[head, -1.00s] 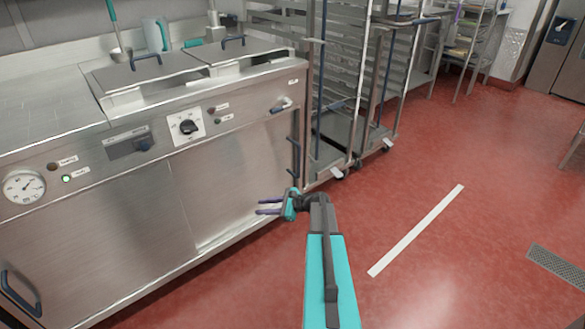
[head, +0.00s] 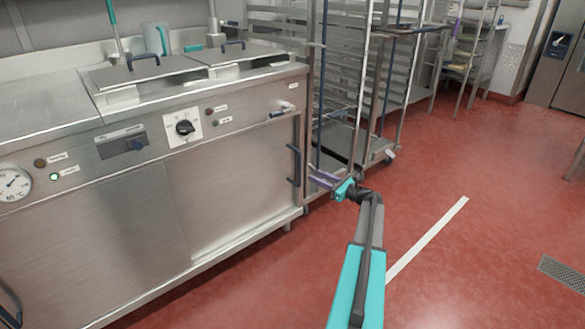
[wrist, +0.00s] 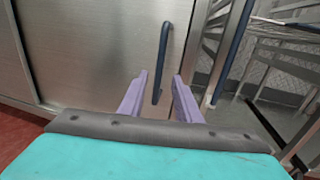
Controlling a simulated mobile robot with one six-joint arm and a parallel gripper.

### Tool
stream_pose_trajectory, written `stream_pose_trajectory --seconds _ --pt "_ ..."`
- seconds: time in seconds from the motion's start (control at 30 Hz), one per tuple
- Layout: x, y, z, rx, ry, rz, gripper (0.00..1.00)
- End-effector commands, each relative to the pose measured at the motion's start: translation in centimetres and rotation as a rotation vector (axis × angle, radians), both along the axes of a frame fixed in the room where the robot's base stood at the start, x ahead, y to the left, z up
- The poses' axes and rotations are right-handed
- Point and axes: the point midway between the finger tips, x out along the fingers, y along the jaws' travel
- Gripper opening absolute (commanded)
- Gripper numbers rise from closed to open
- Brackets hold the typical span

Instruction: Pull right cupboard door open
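The right cupboard door (head: 225,190) is a flat steel panel under the kettle's controls, and it looks shut. Its dark blue vertical handle (head: 295,150) is near the door's right edge. In the wrist view the handle (wrist: 163,55) stands upright ahead, its lower end showing between the two purple fingers. My gripper (head: 317,179) is open and empty, just right of and below the handle in the head view, with its fingers pointing toward the cupboard. In the wrist view my gripper (wrist: 161,78) has a clear gap between its fingertips. I see no contact with the handle.
A wheeled steel rack (head: 345,90) stands close to the right of the cupboard; its blue upright (wrist: 232,50) shows right of my fingers in the wrist view. The left cupboard door (head: 90,240) is beside the right one. Red floor (head: 450,170) is open to the right.

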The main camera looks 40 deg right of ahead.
Motion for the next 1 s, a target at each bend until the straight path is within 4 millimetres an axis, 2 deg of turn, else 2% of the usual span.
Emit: stream_pose_trajectory --seconds 0.17,0.37,1.0 --pt "0.6 0.1 -0.1 -0.001 0.001 0.002 0.30" --pt "2.4 0.3 -0.3 -0.001 0.001 0.001 0.30" --pt "11.3 1.4 -0.2 -0.001 0.000 0.002 0.30"
